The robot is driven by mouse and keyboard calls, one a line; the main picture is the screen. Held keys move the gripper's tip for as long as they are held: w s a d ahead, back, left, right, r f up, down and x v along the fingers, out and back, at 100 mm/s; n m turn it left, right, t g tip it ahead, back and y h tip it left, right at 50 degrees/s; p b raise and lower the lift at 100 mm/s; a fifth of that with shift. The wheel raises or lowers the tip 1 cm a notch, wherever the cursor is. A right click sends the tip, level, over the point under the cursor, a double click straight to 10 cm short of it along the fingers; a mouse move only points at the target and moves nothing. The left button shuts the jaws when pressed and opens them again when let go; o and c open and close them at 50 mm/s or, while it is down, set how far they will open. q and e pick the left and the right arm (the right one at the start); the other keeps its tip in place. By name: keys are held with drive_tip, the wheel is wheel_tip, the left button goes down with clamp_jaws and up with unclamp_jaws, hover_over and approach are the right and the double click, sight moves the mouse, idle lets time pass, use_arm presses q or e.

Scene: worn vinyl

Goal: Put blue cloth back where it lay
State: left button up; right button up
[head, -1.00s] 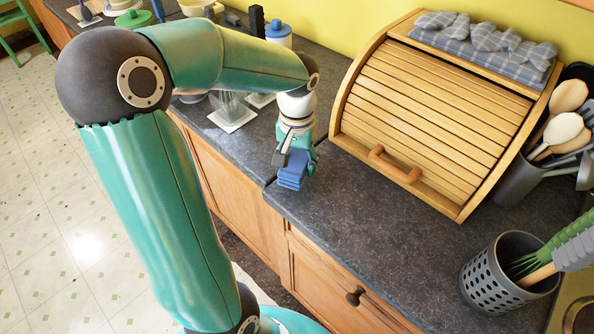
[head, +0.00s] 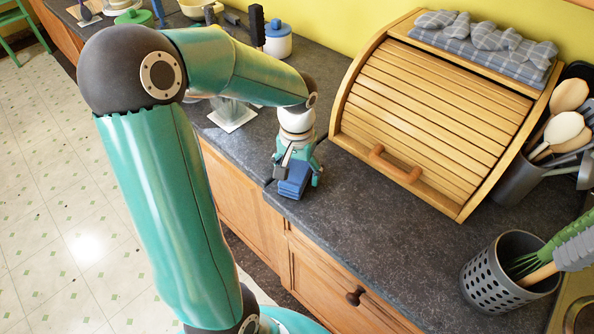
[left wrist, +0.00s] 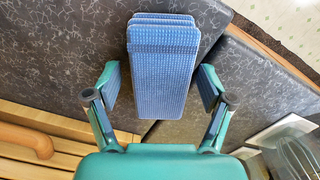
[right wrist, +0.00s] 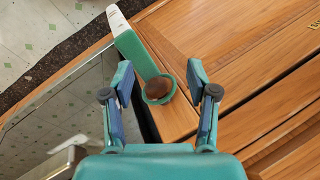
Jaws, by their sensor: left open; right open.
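The folded blue cloth (head: 293,180) lies on the dark counter near its front edge, left of the bread box. My left gripper (head: 298,174) is just over it and open. In the left wrist view the cloth (left wrist: 162,75) shows as a ribbed, folded stack between the spread fingers of the left gripper (left wrist: 160,88), with a gap on each side. My right gripper (right wrist: 160,84) is open and empty in the right wrist view, facing a wooden front. It is not in the head view.
The wooden roll-top bread box (head: 430,120) stands right of the cloth. A perforated utensil holder (head: 492,280) is at the lower right. The counter before the bread box is clear.

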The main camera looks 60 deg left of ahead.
sight(297, 170)
use_arm(q)
wheel_tip(297, 170, up, 12)
idle(0.6)
idle(0.5)
